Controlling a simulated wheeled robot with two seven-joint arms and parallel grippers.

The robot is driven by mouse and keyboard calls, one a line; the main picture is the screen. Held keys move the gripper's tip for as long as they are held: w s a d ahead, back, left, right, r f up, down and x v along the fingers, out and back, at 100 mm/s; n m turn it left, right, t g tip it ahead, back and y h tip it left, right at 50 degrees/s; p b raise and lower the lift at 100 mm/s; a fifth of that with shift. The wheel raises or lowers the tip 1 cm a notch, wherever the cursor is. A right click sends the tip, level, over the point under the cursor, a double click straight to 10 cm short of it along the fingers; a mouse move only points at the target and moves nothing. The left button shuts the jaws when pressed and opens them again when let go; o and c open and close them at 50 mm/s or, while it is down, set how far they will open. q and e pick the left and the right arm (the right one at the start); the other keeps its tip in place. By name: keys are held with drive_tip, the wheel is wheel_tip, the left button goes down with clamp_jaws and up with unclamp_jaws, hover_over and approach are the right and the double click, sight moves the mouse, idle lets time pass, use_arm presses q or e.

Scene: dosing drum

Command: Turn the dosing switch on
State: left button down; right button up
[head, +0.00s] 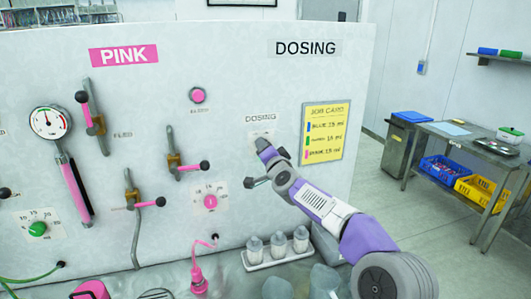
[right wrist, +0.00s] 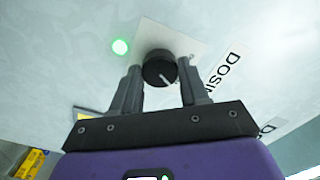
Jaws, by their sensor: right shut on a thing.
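The dosing switch (right wrist: 159,69) is a round black knob with a pale pointer line, on a white plate in the right wrist view. A lit green lamp (right wrist: 120,47) is beside it. My right gripper (right wrist: 161,84) is shut on the knob, with one dark finger on each side. In the head view my right gripper (head: 264,148) is at the panel just below the small DOSING label (head: 260,118), and it hides the knob there. My left gripper is in neither view.
The white panel (head: 230,80) carries several pink valves with black-tipped levers, a gauge (head: 46,122) and a yellow job card (head: 325,132). White bottles in a tray (head: 278,258) stand below my right arm. A side table (head: 465,140) stands at the right.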

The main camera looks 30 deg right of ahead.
idle(0.4)
drive_tip(key=o, duration=1.1)
drive_tip(key=shift+c, duration=0.2)
drive_tip(key=b+v, duration=0.3)
drive_tip(key=v, duration=0.4)
drive_tip(key=shift+s, duration=0.25)
drive_tip(key=shift+a, duration=0.1)
